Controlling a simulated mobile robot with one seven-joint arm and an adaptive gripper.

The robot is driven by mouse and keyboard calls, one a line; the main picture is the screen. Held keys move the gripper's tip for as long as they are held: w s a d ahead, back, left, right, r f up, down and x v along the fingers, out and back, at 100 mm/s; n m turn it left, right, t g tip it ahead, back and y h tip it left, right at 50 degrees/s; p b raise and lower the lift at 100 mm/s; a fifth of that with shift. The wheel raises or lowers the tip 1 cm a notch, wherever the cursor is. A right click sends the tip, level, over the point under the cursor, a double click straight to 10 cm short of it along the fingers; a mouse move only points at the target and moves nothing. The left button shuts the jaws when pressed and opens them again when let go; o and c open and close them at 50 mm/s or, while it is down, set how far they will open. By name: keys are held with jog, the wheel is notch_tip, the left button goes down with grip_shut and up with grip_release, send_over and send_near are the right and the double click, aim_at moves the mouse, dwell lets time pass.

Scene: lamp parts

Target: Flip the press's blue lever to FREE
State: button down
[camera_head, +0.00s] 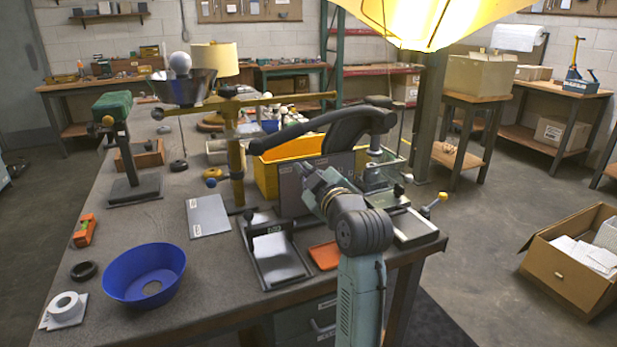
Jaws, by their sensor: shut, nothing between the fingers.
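No part in view can be surely told as the press's blue lever, and no FREE marking is readable. A small blue knob (211,182) sticks out to the left, low on an upright yellow-brown stand (236,150) with a long crossbar. I cannot tell whether this stand is the press. My gripper (306,174) is shut and empty, pointing up and left in front of a grey panel and the yellow bin. It is to the right of the knob and apart from it in the picture. My gripper and wrist hide part of what stands behind them.
A blue bowl (145,275), tape roll (66,306), orange level (85,230), grey sheet (208,216), black tray (275,255) and yellow bin (270,174) crowd the bench. A yellow-tipped lever (434,205) rises at the right edge. An open carton (575,265) lies on the floor.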

jog(key=b+v, duration=0.1)
jog(key=v, duration=0.6)
jog(key=shift+s+d+f+b, duration=0.2)
jog(key=shift+d+f+b, duration=0.1)
jog(key=shift+f+b, duration=0.1)
